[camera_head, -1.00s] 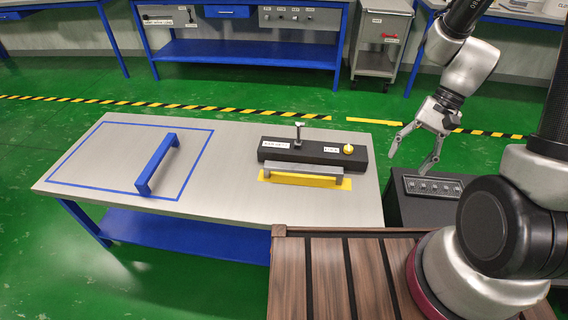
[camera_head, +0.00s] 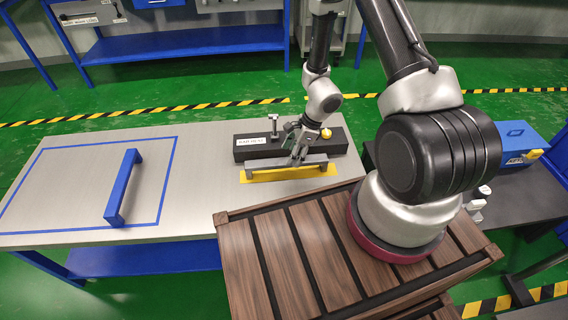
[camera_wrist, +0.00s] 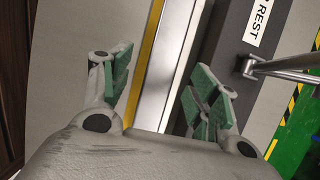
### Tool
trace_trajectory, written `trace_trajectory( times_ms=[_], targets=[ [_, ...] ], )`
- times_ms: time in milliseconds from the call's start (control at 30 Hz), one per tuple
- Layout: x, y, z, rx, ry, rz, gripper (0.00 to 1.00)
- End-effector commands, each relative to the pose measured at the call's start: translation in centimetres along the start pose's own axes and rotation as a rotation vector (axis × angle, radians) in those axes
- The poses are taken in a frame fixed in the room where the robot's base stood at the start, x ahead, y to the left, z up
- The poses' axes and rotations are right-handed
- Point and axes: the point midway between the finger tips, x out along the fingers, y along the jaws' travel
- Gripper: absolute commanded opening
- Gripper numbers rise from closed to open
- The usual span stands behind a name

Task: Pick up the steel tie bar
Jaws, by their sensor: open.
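The steel tie bar (camera_head: 268,164) appears to be the grey bar along the front of a black block, above a yellow strip (camera_head: 262,176) on the bench. My gripper (camera_head: 298,158) is over the bar's middle, pointing down. In the wrist view my gripper (camera_wrist: 160,88) is open, its green-padded fingers apart. The bright steel bar (camera_wrist: 172,65) runs between them, beside the yellow strip (camera_wrist: 146,62). I cannot tell the remaining height between fingertips and bar.
The black block (camera_head: 240,152) is right behind the bar, with a T-shaped handle (camera_head: 274,122) and yellow knob (camera_head: 326,134). A blue handle bar (camera_head: 121,188) lies inside a blue outline at left. The bench between is clear.

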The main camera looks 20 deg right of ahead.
Motion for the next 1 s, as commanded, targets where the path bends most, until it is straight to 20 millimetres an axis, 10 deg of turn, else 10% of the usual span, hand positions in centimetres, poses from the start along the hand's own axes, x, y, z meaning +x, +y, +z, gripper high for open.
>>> trace_trajectory(
  times_ms=[300, 600, 1000],
  targets=[
    [4.6, -0.4, 0.1, -0.003, 0.000, 0.002, 0.61],
    [5.1, -0.4, 0.1, -0.003, -0.001, 0.001, 0.61],
    [5.1, -0.4, 0.1, -0.004, -0.001, 0.000, 0.00]
  ],
)
